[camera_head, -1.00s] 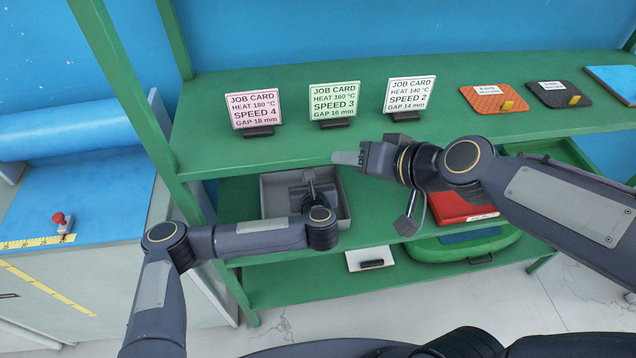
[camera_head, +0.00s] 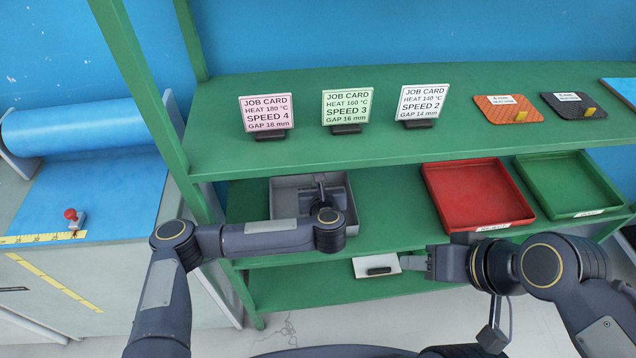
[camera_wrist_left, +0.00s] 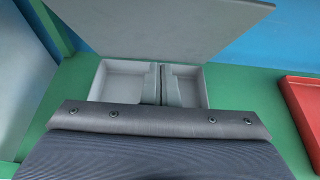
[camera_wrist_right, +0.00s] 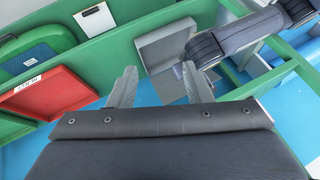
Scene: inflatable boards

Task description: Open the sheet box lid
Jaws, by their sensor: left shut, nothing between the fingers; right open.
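A grey open-topped box (camera_head: 283,202) stands on the middle shelf, and its pale inside shows in the left wrist view (camera_wrist_left: 118,82). A flat grey panel (camera_wrist_left: 155,25) hangs over the box there; I take it for the raised lid but cannot see a hinge. My left gripper (camera_head: 318,184) is shut and empty, with its fingers (camera_wrist_left: 162,82) over or inside the box; contact is unclear. The box also shows in the right wrist view (camera_wrist_right: 160,45). My right gripper (camera_head: 415,263) is open and empty, to the right of the box, in front of the shelves.
A red tray (camera_head: 470,190) and a green tray (camera_head: 570,185) sit right of the box. Several job cards stand on the upper shelf (camera_head: 300,95), which overhangs the middle one. Green shelf is free between box and red tray.

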